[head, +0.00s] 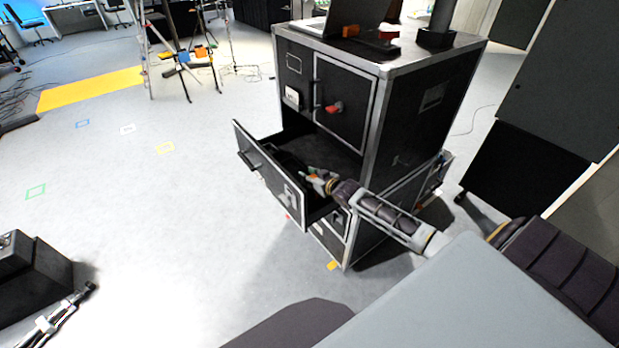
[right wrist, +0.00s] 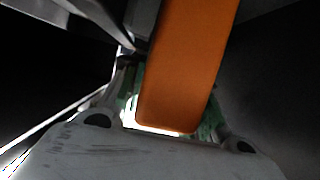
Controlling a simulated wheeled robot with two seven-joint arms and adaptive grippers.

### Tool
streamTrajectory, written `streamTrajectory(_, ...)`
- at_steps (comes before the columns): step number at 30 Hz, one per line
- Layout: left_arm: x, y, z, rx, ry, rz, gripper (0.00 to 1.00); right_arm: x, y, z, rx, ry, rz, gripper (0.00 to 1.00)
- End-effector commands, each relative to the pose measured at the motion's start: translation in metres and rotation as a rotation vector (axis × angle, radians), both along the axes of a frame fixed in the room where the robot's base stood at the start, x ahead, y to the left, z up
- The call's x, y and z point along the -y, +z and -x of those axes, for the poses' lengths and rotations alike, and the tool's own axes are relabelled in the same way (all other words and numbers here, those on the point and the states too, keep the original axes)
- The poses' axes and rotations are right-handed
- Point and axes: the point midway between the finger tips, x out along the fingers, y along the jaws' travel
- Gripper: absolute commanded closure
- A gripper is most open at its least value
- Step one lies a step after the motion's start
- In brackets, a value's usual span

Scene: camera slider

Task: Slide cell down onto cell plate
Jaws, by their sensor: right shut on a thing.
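In the head view my right gripper (head: 320,181) reaches into the open drawer of the black cabinet. In the right wrist view it is shut on a long orange block (right wrist: 188,65), which appears to be the cell. The block stands between the fingers, tilted slightly, with its rounded end towards my palm. In the head view the held thing is too small to make out well. I cannot pick out the cell plate in either view.
The drawer (head: 262,165) sticks out to the left from the black cabinet (head: 425,105), its front panel and walls around my right gripper. A laptop and small orange and red items stand on the cabinet top. Open floor lies left of the drawer.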

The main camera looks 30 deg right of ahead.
Motion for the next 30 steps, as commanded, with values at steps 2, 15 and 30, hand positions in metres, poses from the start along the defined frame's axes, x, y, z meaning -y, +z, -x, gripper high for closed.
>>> streamTrajectory(2, -0.0001, 0.0010, 0.0000, 0.000, 0.000, 0.000, 0.28, -0.0007, -0.0041, 0.0019, -0.008, -0.001, -0.002, 1.00)
streamTrajectory(15, -0.0001, 0.0061, -0.0001, 0.000, 0.000, 0.000, 0.28, -0.0014, -0.0075, 0.0034, -0.014, -0.001, -0.004, 1.00)
streamTrajectory(30, -0.0002, 0.0071, 0.0000, 0.000, 0.000, 0.000, 0.28, -0.0012, -0.0104, 0.0049, -0.021, -0.001, -0.004, 1.00)
